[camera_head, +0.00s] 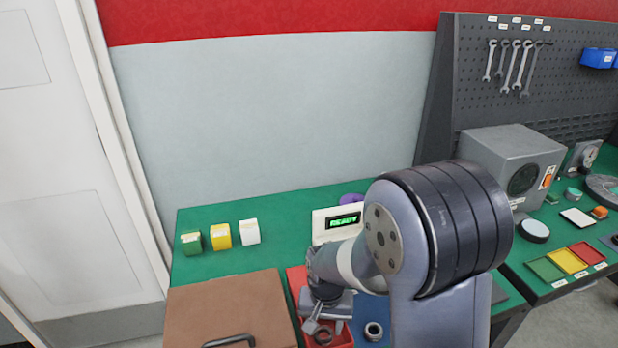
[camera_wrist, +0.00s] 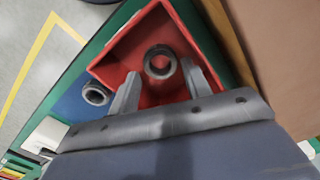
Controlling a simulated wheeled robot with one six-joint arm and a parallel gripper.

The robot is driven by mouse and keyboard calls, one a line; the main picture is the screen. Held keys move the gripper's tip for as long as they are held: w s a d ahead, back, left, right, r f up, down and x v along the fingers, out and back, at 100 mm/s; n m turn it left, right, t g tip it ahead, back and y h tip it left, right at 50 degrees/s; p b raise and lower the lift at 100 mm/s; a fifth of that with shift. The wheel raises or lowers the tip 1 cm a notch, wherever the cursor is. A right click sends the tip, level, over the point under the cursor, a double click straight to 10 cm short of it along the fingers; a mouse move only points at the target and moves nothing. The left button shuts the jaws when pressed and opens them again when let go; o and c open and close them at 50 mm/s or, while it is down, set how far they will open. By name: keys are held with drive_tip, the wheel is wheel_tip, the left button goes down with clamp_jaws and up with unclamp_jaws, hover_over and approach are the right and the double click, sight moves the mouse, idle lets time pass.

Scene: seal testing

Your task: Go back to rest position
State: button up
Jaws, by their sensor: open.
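My gripper (camera_wrist: 162,92) is open. In the wrist view its two fingers point into a red tray (camera_wrist: 207,62), with a dark grey ring (camera_wrist: 147,63) showing between and beyond the fingertips. I cannot tell how far the fingertips are above the ring. In the head view my gripper (camera_head: 326,324) is over the red tray (camera_head: 345,340) at the bottom centre, with the ring (camera_head: 322,338) just below it. A second dark ring (camera_wrist: 95,95) lies on a blue surface left of the tray; it also shows in the head view (camera_head: 373,331).
A brown box lid with a handle (camera_head: 225,305) is left of the tray. A white device reading READY (camera_head: 337,224) stands behind my arm. Green, yellow and white blocks (camera_head: 220,236) sit at the back left. A grey machine (camera_head: 510,160) and coloured trays (camera_head: 567,262) are at the right.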

drive_tip(key=shift+r, duration=0.45)
